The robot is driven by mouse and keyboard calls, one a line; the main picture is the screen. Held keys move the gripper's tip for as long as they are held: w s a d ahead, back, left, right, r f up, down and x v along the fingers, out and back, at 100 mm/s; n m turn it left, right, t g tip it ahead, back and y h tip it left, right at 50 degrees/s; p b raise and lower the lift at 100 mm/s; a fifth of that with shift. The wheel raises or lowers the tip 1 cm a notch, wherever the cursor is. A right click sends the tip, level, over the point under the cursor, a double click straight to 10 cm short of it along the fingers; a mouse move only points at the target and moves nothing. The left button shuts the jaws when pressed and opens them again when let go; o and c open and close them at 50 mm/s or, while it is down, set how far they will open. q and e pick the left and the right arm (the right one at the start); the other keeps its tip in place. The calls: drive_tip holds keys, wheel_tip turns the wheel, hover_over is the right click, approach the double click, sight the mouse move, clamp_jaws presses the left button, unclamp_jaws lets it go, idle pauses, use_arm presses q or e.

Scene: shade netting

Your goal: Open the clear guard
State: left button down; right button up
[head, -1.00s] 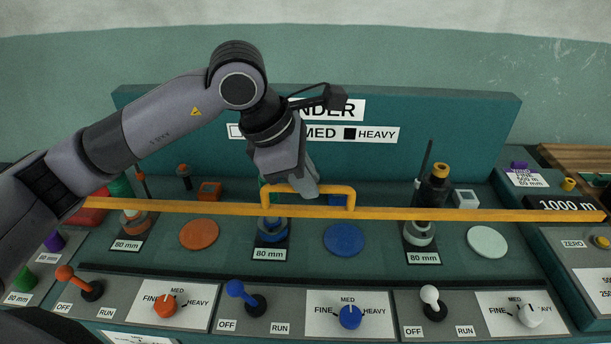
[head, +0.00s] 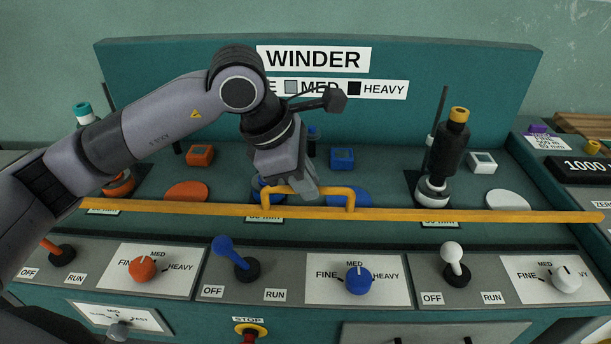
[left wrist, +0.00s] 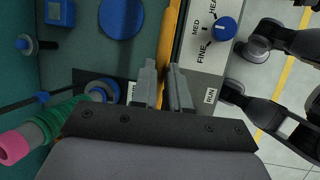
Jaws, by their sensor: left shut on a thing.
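The guard shows as a long yellow bar (head: 450,215) with a yellow handle (head: 351,197) at its middle. Its clear sheet cannot be made out. The bar spans the winder's front, just behind the lever panel, in front of the "80 mm" labels. My left gripper (head: 306,192) is shut on the handle, covering part of it. In the left wrist view its two fingers (left wrist: 166,90) close around the yellow piece (left wrist: 171,45). My right gripper is not in view.
Behind the bar stand a black spool (head: 449,145), an orange disc (head: 186,191) and a blue disc (head: 352,196). In front are an orange knob (head: 143,269), a blue lever (head: 231,254), a blue knob (head: 358,281), a white lever (head: 453,260) and a red stop button (head: 250,333).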

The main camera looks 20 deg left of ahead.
sight(310, 210)
use_arm(q)
wheel_tip(310, 210, down, 4)
drive_tip(key=shift+f+b, duration=0.1)
drive_tip(key=shift+b, duration=1.15)
drive_tip(key=shift+f+b, duration=0.45)
drive_tip(key=shift+f, duration=0.1)
drive_tip(key=c, duration=1.1)
unclamp_jaws()
drive_tip(key=shift+r, duration=0.1)
drive_tip(key=v, duration=0.7)
drive_tip(key=shift+s, duration=0.1)
